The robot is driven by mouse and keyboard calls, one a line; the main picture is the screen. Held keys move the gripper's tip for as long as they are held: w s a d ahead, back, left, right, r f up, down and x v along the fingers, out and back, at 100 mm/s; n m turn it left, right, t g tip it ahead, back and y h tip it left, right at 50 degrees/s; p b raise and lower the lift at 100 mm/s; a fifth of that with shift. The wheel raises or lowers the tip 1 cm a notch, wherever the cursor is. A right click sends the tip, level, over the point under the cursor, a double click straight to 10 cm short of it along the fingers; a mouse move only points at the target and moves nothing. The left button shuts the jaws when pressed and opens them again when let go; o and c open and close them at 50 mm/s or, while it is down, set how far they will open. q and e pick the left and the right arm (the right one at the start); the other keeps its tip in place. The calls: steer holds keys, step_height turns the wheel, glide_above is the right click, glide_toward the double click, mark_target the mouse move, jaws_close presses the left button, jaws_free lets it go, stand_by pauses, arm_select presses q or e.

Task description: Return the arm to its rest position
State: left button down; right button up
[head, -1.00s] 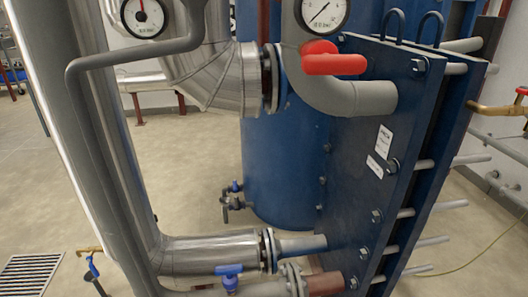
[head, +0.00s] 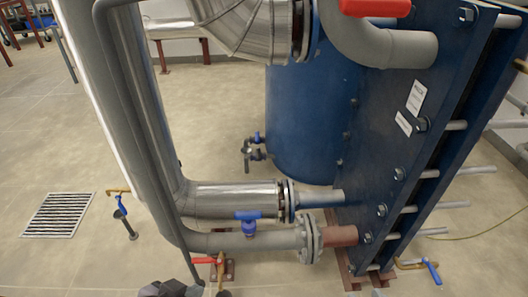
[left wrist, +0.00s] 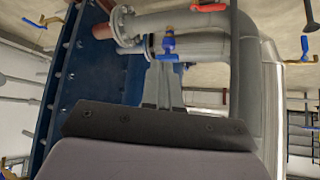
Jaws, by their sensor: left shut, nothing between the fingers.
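My left gripper (head: 170,289) shows only as a dark part at the bottom edge of the head view, low in front of the pipes. In the left wrist view its grey fingers (left wrist: 162,82) are together, with nothing seen between them. A blue-handled valve (left wrist: 168,46) shows just beyond the fingertips in that view. I cannot tell the exact gap, but the gripper holds nothing. My right gripper is in neither view.
The blue plate exchanger (head: 440,95) stands at the right. Grey pipes (head: 235,241) run low to it, with a blue valve handle (head: 249,215) and a red handle (head: 207,261). A red lever (head: 375,7) is above. Open floor with a drain grate (head: 58,215) lies left.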

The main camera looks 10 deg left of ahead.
arm_select(q)
steer(key=w+d+r+t+h, duration=0.2)
steer(key=w+d+t, duration=0.1)
steer(key=d+t, duration=0.1)
steer(key=s+a+r+y+p, duration=0.1)
steer(key=a+r+p, duration=0.1)
steer(key=r+p, duration=0.5)
steer(key=s+a+r+g+y+p, duration=0.1)
steer(key=r+p, duration=0.6)
steer(key=p, duration=1.1)
steer(key=s+a, duration=0.1)
steer(key=a, duration=0.1)
steer(key=shift+a+n+g, duration=0.3)
steer(key=shift+a, duration=0.05)
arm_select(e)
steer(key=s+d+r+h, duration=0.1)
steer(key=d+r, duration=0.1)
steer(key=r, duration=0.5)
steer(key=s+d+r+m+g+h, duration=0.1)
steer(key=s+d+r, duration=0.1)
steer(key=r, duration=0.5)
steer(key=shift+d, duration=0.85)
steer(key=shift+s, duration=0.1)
